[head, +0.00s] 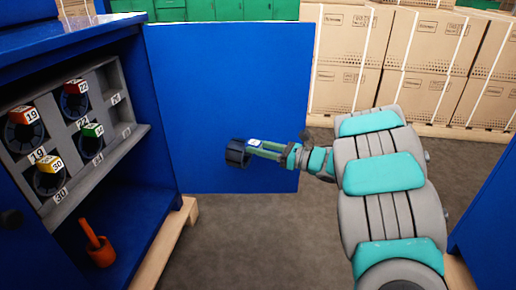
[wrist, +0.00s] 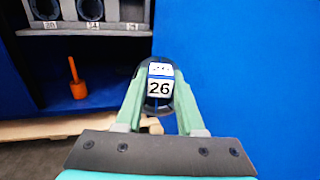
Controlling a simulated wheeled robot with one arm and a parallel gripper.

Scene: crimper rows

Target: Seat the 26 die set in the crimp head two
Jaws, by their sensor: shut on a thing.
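My gripper (head: 262,150) is shut on the 26 die set (head: 236,153), a dark ring-shaped piece with a blue and white tag. In the wrist view, the gripper (wrist: 158,105) has the die set (wrist: 159,88) between its green fingers, with the number 26 facing the camera. In the head view it is held in the air in front of the open blue cabinet door (head: 228,105). The crimp head two is not recognisable in either view.
An orange tool (head: 99,250) stands on the shelf below. Strapped cartons (head: 420,60) stand behind.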

